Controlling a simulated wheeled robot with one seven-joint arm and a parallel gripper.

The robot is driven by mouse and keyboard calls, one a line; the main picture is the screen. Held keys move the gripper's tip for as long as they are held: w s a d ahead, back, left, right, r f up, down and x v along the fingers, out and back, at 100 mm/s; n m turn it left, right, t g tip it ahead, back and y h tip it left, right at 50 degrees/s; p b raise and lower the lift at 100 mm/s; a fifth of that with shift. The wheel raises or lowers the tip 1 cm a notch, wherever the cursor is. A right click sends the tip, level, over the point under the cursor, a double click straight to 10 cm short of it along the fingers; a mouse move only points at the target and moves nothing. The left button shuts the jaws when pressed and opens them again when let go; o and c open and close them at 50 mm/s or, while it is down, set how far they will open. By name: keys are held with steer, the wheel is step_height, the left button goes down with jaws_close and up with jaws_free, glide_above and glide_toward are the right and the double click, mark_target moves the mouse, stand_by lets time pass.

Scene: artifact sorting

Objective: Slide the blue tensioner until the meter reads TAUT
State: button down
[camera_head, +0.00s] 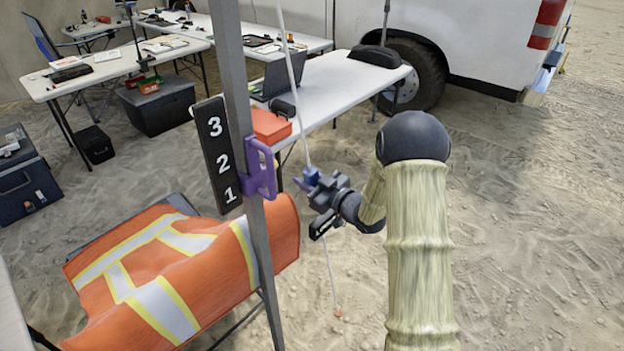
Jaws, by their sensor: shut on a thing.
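The blue tensioner (312,175) sits on a thin white guy rope (298,105), right of the metal pole. My gripper (311,182) is shut on it, reaching in from the right. The fingers hide part of the tensioner. The rope runs from the top of the view through the grip and down to a small reddish end (338,313) at the sand. No meter reading TAUT is visible. A black plate (220,155) marked 3, 2, 1 is on the pole, beside a purple bracket (261,168).
The grey pole (243,70) stands close left of my gripper. An orange safety vest (150,265) drapes over a chair behind it. A white table (335,82) with a laptop and an orange box stands behind. A white vehicle is at the back right. Open sand lies at right.

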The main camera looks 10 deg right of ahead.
steer(key=c, duration=1)
jaws_free()
steer(key=shift+c, duration=0.2)
steer(key=b+v, duration=0.3)
steer(key=v, duration=1.4)
steer(key=shift+s+d, duration=0.15)
steer(key=shift+d, duration=0.05)
